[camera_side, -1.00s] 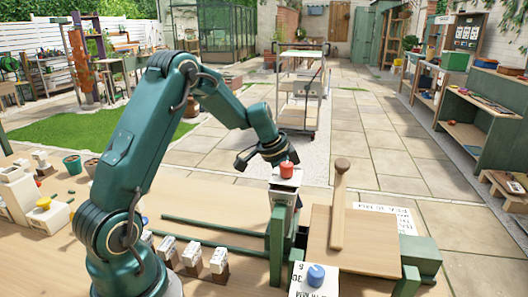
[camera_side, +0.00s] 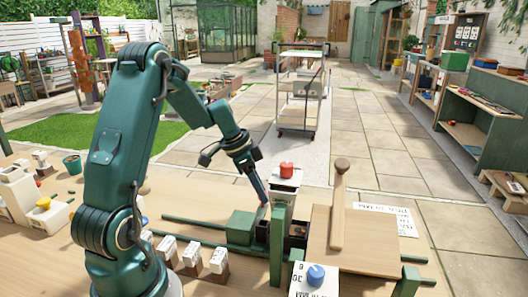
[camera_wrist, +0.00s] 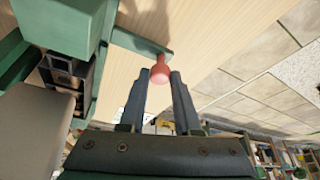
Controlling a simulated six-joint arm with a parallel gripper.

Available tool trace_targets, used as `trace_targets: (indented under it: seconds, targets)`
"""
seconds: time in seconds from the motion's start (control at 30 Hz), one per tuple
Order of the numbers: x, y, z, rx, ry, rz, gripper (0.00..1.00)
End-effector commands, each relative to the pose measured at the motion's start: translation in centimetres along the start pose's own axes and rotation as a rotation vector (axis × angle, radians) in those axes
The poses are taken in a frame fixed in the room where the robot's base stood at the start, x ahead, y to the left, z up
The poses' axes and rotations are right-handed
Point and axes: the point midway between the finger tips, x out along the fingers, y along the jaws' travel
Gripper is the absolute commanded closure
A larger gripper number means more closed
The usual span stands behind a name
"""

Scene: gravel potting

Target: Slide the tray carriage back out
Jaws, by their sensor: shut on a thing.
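The tray carriage has a green end block (camera_side: 240,228) on the green rails (camera_side: 185,244), left of the wooden-topped station (camera_side: 325,240). Dark cells (camera_side: 296,232) of the tray show between the block and the wooden top; the rest is hidden. In the wrist view the block (camera_wrist: 65,22) and dark cells (camera_wrist: 85,72) are at upper left. A green arm (camera_wrist: 140,43) there carries a red knob (camera_wrist: 158,72). My gripper (camera_wrist: 160,76) is shut on this knob, one finger on each side. In the side view my gripper (camera_side: 264,204) points down behind the carriage.
A white post with a red button (camera_side: 287,170) stands just right of my gripper. A wooden handle (camera_side: 339,205) rises from the station. A blue button box (camera_side: 315,277) stands in front. Several small labelled blocks (camera_side: 192,254) stand along the near side of the rails.

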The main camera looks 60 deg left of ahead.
Motion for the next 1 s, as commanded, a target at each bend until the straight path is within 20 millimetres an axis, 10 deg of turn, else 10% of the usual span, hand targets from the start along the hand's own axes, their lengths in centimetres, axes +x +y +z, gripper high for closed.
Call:
trace_targets:
  seconds: [0.43,1.0]
  targets:
    - [-3.1,-3.4,7.2,-0.003,0.002,-0.004,1.00]
    - [-3.6,-3.9,8.5,0.002,0.002,-0.001,1.00]
